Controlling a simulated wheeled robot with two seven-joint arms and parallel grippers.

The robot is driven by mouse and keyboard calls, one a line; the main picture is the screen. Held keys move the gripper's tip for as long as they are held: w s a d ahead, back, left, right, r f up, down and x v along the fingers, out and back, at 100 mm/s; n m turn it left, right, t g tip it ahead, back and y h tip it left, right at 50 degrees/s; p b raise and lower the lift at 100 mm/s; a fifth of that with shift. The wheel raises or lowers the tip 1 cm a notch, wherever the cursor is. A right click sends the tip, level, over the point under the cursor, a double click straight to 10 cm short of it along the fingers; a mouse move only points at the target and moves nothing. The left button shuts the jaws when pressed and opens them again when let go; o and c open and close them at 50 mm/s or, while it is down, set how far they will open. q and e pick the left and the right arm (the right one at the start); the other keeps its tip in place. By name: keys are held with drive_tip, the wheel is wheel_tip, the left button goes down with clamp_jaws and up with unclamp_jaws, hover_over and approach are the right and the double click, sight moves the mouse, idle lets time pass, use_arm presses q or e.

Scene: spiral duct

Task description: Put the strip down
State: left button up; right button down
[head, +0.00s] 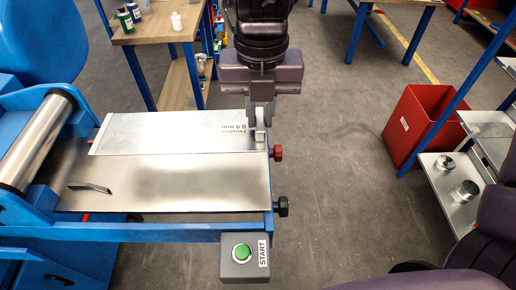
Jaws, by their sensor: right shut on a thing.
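The strip (165,133) is a flat, pale metal sheet with print near its right end that includes "0.9 mm". It lies along the far part of the machine's metal table (190,182), its left end towards the roller (35,142). I cannot tell whether it rests fully on the table or is slightly raised. My right gripper (260,122) points down at the strip's right end and is shut on it. The fingers partly hide that end. My left gripper is not in view.
A green START button (241,252) is at the table's front. Red (276,152) and black (281,206) knobs stick out at its right edge. A small dark piece (90,188) lies on the table. A red bin (415,125) and grey shelf (450,180) stand right, beyond open floor.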

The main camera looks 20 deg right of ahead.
wheel_tip(320, 180, down, 5)
drive_tip(key=shift+s+r, duration=0.1)
drive_tip(key=shift+f, duration=2.1)
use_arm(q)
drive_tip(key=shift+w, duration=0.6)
use_arm(e)
drive_tip(key=c, duration=1.8)
unclamp_jaws()
drive_tip(key=shift+f, duration=0.1)
drive_tip(key=shift+c, duration=0.2)
drive_tip(key=o, duration=0.5)
drive_tip(key=shift+c, duration=0.2)
